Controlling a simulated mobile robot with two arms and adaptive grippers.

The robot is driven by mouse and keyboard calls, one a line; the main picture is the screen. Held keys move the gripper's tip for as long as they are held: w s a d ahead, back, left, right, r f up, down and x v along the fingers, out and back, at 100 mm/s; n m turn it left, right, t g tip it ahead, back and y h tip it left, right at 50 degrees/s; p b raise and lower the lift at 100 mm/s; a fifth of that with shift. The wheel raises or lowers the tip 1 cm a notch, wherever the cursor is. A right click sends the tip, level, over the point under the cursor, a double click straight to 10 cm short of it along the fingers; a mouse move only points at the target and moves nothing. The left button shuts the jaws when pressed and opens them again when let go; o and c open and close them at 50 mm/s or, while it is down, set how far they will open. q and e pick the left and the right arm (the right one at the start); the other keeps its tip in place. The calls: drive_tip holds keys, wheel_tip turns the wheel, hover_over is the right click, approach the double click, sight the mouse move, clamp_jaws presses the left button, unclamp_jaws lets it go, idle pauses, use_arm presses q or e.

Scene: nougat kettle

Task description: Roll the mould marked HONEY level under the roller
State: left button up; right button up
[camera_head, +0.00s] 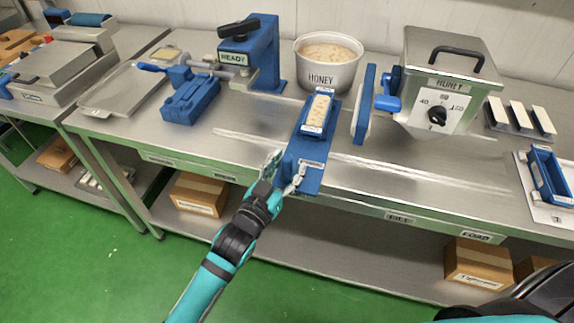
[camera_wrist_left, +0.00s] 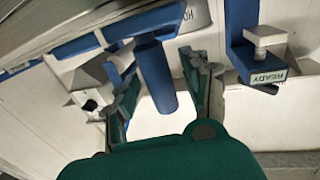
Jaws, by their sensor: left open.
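A blue mould (camera_head: 317,113) with pale filling lies on a blue stand on the steel bench, in front of the tub marked HONEY (camera_head: 318,80). The small labels on the mould's ends are too small to read. My left gripper (camera_head: 287,166) is open at the near end of the blue stand (camera_head: 309,182), its fingers on the stand's near left side. In the left wrist view, a rounded blue bar (camera_wrist_left: 155,78) shows between the open fingers (camera_wrist_left: 163,90); I see no grip on it. I cannot clearly make out the roller. My right gripper is not in view.
A blue upright panel (camera_head: 363,105) and a steel kettle (camera_head: 450,85) with a dial stand right of the mould. A blue press marked READY (camera_head: 258,50) and an empty-looking blue piece (camera_head: 190,100) stand left. The bench front between is mostly clear.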

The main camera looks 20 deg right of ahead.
use_arm(q)
clamp_jaws()
idle(0.3)
drive_tip(key=shift+d+f, duration=0.1)
drive_tip(key=shift+f, duration=0.05)
